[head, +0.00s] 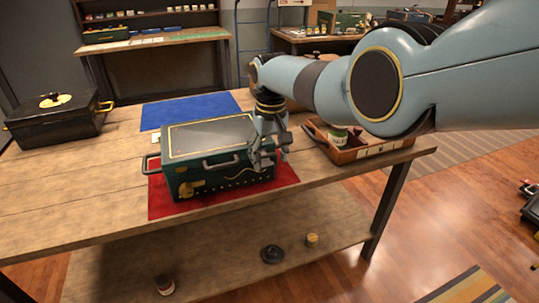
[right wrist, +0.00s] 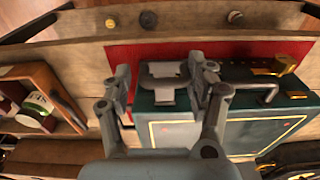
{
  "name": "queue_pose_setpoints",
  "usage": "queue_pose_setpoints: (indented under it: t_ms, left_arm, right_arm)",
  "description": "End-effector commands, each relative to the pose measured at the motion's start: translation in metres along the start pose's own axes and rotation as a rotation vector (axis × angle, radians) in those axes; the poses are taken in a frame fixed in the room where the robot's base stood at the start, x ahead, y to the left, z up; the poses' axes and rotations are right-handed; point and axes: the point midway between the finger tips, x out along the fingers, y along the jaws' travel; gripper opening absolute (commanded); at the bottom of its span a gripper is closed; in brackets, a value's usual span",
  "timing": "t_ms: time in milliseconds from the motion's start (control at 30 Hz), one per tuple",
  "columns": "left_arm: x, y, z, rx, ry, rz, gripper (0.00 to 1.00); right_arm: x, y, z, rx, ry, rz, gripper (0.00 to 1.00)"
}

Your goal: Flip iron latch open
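A dark green chest (head: 220,140) with a grey lid panel, yellow edge line and metal fittings sits closed on a red mat (head: 160,203). It also shows in the right wrist view (right wrist: 180,130). My right gripper (head: 268,158) points down at the right end of the chest's front. In the right wrist view its fingers are apart, one on each side of a grey iron latch (right wrist: 164,82); I cannot tell whether they touch it. The gripper hides this latch in the head view. A brass latch (head: 188,188) is on the front's left part. My left gripper is out of view.
A wooden tray (head: 372,153) with a green-and-white jar (head: 338,136) stands right of the chest. A black box (head: 55,122) is at the left, and a blue mat (head: 185,108) lies behind. The bench's front left is clear.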

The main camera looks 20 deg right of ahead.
Motion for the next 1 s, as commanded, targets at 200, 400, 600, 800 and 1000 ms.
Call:
queue_pose_setpoints:
  t_ms: [200, 400, 600, 800, 1000]
  left_arm:
    - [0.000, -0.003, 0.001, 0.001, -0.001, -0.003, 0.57]
    - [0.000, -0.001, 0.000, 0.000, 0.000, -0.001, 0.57]
    - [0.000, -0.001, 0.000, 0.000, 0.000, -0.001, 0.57]
    - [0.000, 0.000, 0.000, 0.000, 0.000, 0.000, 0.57]
    - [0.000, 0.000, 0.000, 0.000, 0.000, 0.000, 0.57]
  right_arm:
    - [-0.003, -0.002, -0.002, -0.001, 0.005, -0.003, 0.63]
    - [-0.020, -0.002, -0.003, 0.000, 0.008, -0.003, 0.63]
    - [-0.061, -0.001, -0.002, 0.000, 0.008, -0.002, 0.63]
    - [-0.101, 0.000, -0.001, 0.000, 0.004, -0.001, 0.63]
    - [-0.118, 0.000, 0.000, 0.000, 0.000, -0.001, 0.63]
